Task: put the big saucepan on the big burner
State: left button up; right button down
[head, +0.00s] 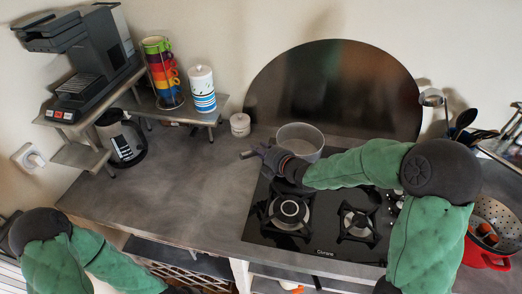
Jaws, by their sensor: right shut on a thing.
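The saucepan (300,139), grey and round, sits upright at the back left of the black hob (325,243). Its handle points left toward the counter. My right gripper (264,154) is shut on the saucepan's handle, with the arm reaching across the hob from the right. I cannot tell whether the pan's base is lifted or resting. The front left burner (289,211) is bare and looks bigger than the bare front right burner (357,223). My right arm and the pan hide the back of the hob. My left gripper is out of view below the bottom edge.
A round dark splash panel (335,85) stands behind the hob. A kettle (121,137), coffee machine (85,60), stacked cups (163,75) and a small lidded jar (240,124) are at left. A red pot (486,256) with a colander is at right. The left counter is clear.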

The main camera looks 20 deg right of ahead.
jog(key=shift+f+b, duration=0.1)
jog(key=shift+b, duration=0.25)
jog(key=c, duration=0.9)
grip_release()
jog(key=shift+o, duration=0.2)
jog(key=shift+f, duration=0.15)
jog(key=v, duration=1.2)
